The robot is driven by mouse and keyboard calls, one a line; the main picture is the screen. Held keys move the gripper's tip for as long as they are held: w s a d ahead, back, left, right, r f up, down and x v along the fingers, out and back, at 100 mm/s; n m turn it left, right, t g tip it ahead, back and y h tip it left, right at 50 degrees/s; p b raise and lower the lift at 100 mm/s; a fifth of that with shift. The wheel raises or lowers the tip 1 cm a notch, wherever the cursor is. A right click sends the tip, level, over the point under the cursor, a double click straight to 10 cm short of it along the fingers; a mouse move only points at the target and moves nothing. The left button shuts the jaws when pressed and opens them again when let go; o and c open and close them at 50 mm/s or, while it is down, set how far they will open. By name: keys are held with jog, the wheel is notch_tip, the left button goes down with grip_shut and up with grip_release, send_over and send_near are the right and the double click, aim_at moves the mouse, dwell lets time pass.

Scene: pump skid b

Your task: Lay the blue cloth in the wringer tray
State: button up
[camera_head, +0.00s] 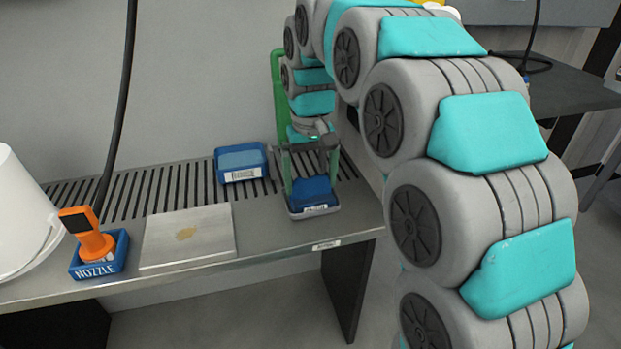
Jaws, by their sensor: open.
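A blue cloth (311,190) lies in a small grey tray (314,212) at the front right of the bench; a white label shows at the tray's front. I take this as the wringer tray, but cannot read the label. My gripper (309,176) is open, pointing down, with its green fingers apart on either side above the cloth. I cannot tell whether the fingertips touch the cloth or the tray.
A blue labelled bin (241,174) stands left of the tray on the slotted bench (150,190). A stained metal plate (188,236), an orange nozzle (90,236) in a blue holder (99,268) and a white bucket (22,215) are further left. A black hose hangs behind.

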aim_at(311, 178)
jog(key=shift+r, duration=0.1)
jog(key=shift+r+p, duration=1.55)
jog(key=shift+r, duration=1.85)
jog(key=s+d+f+m, duration=0.1)
jog(key=s+d+f, duration=0.3)
jog(key=s, duration=0.7)
jog(key=s+d+f+m+g, duration=0.1)
jog(key=s+d+f, duration=0.3)
jog(key=s, duration=0.7)
jog(key=s+d+f+m, duration=0.1)
jog(key=s+d+f, duration=0.3)
jog(key=s+d, duration=0.3)
jog(key=s, duration=0.4)
jog(key=shift+f+g, duration=0.25)
jog(key=shift+g, duration=0.15)
